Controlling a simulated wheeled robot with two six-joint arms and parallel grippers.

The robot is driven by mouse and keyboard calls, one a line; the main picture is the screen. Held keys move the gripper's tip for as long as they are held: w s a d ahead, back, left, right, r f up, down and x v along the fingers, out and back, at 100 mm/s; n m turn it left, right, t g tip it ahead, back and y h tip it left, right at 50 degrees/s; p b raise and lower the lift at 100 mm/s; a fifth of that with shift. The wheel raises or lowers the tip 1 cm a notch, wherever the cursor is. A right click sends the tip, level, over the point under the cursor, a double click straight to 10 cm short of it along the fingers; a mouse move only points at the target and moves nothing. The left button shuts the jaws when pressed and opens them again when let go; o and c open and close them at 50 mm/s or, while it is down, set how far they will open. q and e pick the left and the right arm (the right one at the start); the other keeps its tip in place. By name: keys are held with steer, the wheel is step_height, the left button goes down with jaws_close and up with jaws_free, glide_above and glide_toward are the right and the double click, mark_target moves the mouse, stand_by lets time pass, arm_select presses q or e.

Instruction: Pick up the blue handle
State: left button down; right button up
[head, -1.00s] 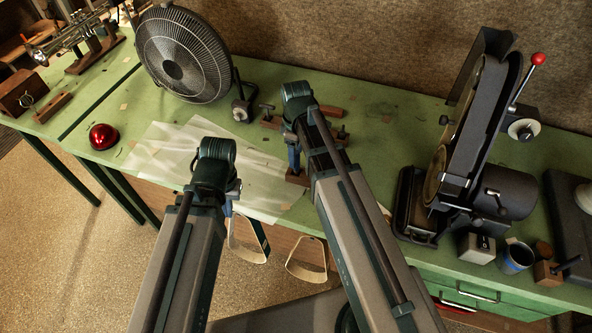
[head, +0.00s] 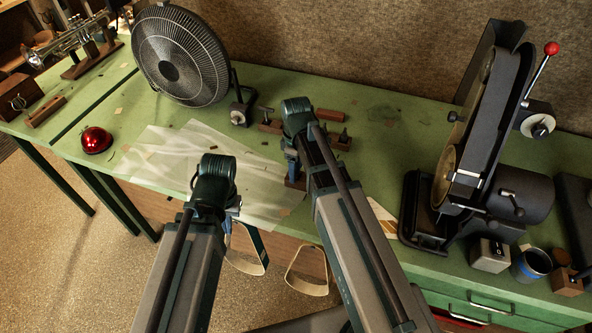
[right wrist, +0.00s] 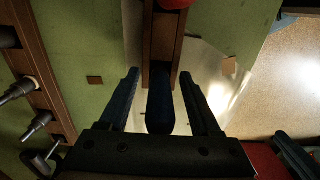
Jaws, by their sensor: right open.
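The blue handle (right wrist: 160,108) is dark blue and shows in the right wrist view, lying along a brown wooden holder (right wrist: 165,50). My right gripper (right wrist: 161,80) is open, with one finger on each side of the handle and a visible gap on both sides. In the head view my right gripper (head: 294,170) points down over the bench at a brown wooden block (head: 294,184); the handle is hidden there by the arm. My left gripper (head: 230,205) hangs near the bench's front edge, its fingers mostly hidden by its wrist.
A pale sheet (head: 165,165) lies under the grippers. A fan (head: 180,55) and a red dome (head: 97,140) are to the left, a belt sander (head: 480,130) to the right. Wooden blocks with small tools (head: 335,138) stand just behind my right gripper.

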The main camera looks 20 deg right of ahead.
jaws_close()
arm_select(q)
steer(key=shift+r, duration=0.2)
arm_select(e)
steer(key=shift+r, duration=0.2)
